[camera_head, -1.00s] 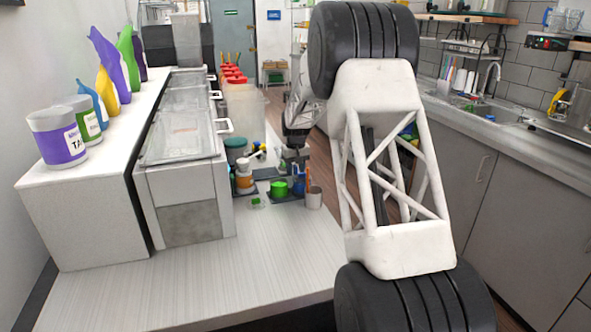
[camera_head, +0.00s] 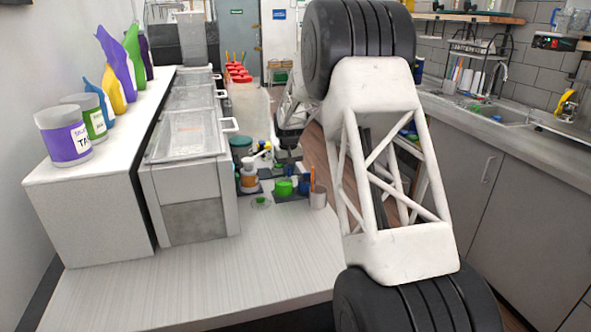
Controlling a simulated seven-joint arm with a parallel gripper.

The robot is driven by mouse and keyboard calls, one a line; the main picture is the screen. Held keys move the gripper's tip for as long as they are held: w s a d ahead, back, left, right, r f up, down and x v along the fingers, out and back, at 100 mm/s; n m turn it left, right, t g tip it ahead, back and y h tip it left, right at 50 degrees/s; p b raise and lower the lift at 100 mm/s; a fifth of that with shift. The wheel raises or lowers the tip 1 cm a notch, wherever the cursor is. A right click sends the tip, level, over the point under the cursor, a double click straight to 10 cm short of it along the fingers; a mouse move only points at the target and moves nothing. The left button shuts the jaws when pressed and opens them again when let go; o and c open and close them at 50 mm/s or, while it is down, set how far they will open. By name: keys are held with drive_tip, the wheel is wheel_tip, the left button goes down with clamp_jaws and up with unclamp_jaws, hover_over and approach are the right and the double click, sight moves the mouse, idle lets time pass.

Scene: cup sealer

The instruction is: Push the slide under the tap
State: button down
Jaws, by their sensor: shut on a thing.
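My gripper (camera_head: 288,164) is small and far off in the head view, pointing down over the cluster of small items on the counter. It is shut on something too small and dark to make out. A green cup (camera_head: 284,188) stands just below it in the picture, on a dark mat. I cannot tell whether the gripper touches the cup. I cannot pick out the slide or the tap among the dark shapes around the gripper. My white and black arm link fills the right middle of the view.
An orange and white jar (camera_head: 249,179) and a grey pot (camera_head: 318,196) stand near the green cup. A lidded steel unit (camera_head: 186,180) bounds the left side. The near counter (camera_head: 200,280) is clear. A sink (camera_head: 495,112) is on the right.

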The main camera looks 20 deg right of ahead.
drive_tip(key=c, duration=1.1)
unclamp_jaws()
drive_tip(key=shift+c, duration=0.2)
drive_tip(key=shift+r, duration=3.9)
